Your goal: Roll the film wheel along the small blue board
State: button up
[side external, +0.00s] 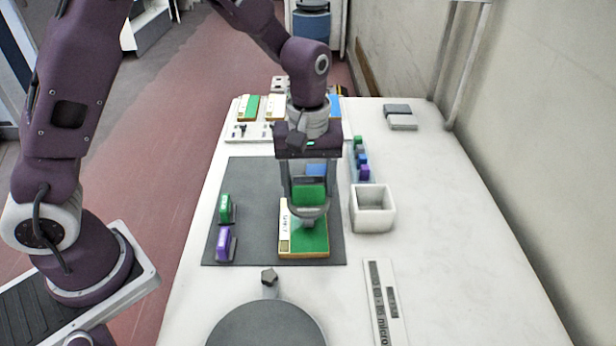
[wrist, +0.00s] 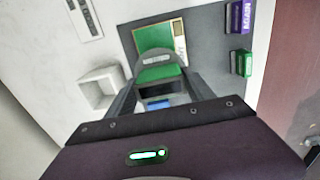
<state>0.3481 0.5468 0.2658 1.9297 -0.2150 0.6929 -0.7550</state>
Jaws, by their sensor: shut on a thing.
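My gripper (side external: 309,195) points down over the dark mat, its fingers shut on a green block with a grey rounded part (wrist: 157,58). I cannot tell whether this held tool is the film wheel. In the side view the held green block (side external: 309,193) hangs over the far end of a green board (side external: 312,240) with a pale left strip and wooden edge. Whether the tool touches that board is unclear. A blue patch, probably the small blue board (side external: 316,170), shows between the fingers, and also in the wrist view (wrist: 158,102); it is mostly hidden.
A green block (side external: 225,208) and a purple block (side external: 223,245) stand at the mat's left. A white open box (side external: 373,210) stands right of the mat, with several small coloured pieces (side external: 361,158) behind it. A grey disc (side external: 265,326) is in front.

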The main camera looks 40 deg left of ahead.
jog(key=s+d, duration=0.4)
jog(key=shift+d, duration=0.1)
dwell(1.0)
notch_tip(320, 180, up, 7)
dwell(0.8)
jog(key=shift+w, duration=0.1)
